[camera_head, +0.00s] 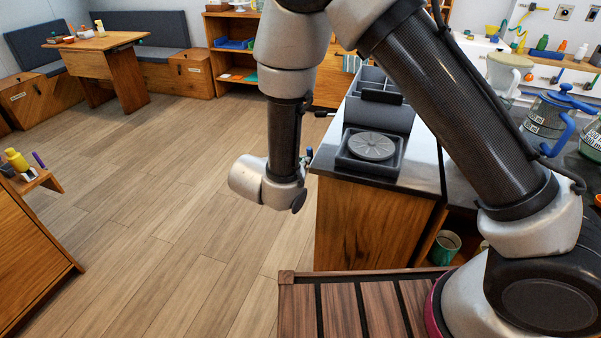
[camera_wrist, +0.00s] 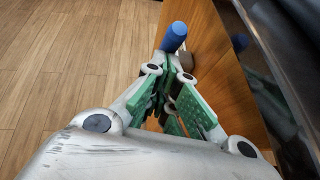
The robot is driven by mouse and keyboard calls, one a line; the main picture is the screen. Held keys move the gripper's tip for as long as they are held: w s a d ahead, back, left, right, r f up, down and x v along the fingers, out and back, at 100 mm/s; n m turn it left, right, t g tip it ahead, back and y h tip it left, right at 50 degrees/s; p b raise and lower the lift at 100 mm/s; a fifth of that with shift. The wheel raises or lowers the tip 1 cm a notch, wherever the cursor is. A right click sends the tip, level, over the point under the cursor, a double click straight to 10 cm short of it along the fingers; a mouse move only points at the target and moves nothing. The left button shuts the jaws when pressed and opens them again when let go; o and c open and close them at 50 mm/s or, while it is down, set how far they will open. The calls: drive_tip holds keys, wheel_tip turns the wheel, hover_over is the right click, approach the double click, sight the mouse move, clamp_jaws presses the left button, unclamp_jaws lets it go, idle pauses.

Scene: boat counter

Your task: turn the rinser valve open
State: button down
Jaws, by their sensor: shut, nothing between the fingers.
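The rinser (camera_head: 372,147) is a dark square tray with a round grey disc, set at the near left end of the counter. A blue handle, which looks like the rinser valve's, shows as a small blue bit (camera_head: 308,152) at the counter's left edge. In the wrist view it is a blue cylinder (camera_wrist: 174,36) just beyond my fingertips, close to the wooden side panel. My gripper (camera_wrist: 166,72) has green-padded fingers, shut and empty. Whether the fingertips touch the handle I cannot tell. In the head view my wrist hides the gripper.
The wooden cabinet side (camera_head: 350,225) and the dark counter edge (camera_wrist: 260,60) run close on the right of my gripper. Grey bins (camera_head: 385,85) stand behind the rinser. A blue-handled jug (camera_head: 548,115) is at the right.

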drive_tip(key=shift+w+d+r+g+y, duration=0.2)
drive_tip(key=shift+w+r+g+y, duration=0.05)
drive_tip(key=shift+w+r+g, duration=0.25)
drive_tip(key=shift+w+d+r+g+y, duration=0.25)
drive_tip(key=shift+w+r+g, duration=0.15)
drive_tip(key=shift+w, duration=0.15)
